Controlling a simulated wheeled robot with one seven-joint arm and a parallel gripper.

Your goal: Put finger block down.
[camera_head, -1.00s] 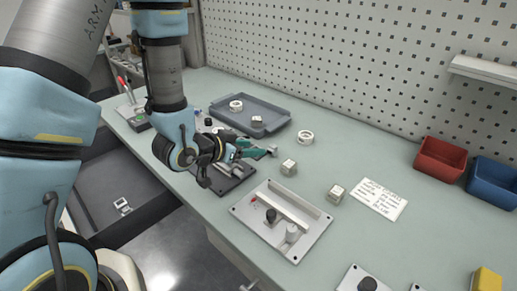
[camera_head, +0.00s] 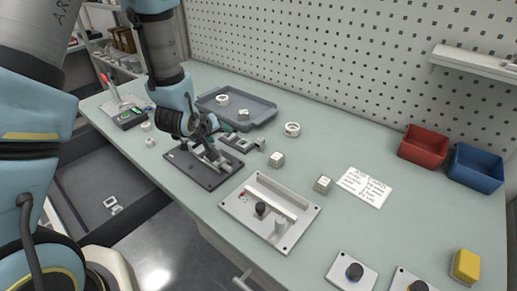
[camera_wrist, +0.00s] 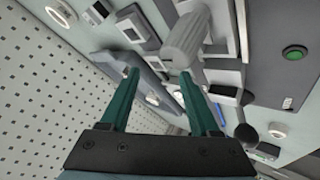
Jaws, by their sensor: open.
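A grey block with pale ends, which looks like the finger block (camera_head: 242,143), rests at the back right edge of the dark fixture plate (camera_head: 196,172) in the head view. I cannot tell whether it lies on the plate or on the bench. My gripper (camera_head: 226,129) is just above and behind it, with the arm partly hiding the contact area. In the wrist view, the two green fingers of my gripper (camera_wrist: 159,73) are spread, with nothing clamped between them. A ribbed grey cylinder (camera_wrist: 187,40) stands beyond the fingertips.
A grey tray (camera_head: 262,122) with two small parts stands behind. A white ring (camera_head: 292,129) and two pale cubes (camera_head: 276,160) (camera_head: 322,184) lie to the right. A light assembly plate (camera_head: 298,226) is in front. Red (camera_head: 422,149) and blue (camera_head: 475,169) bins stand far right.

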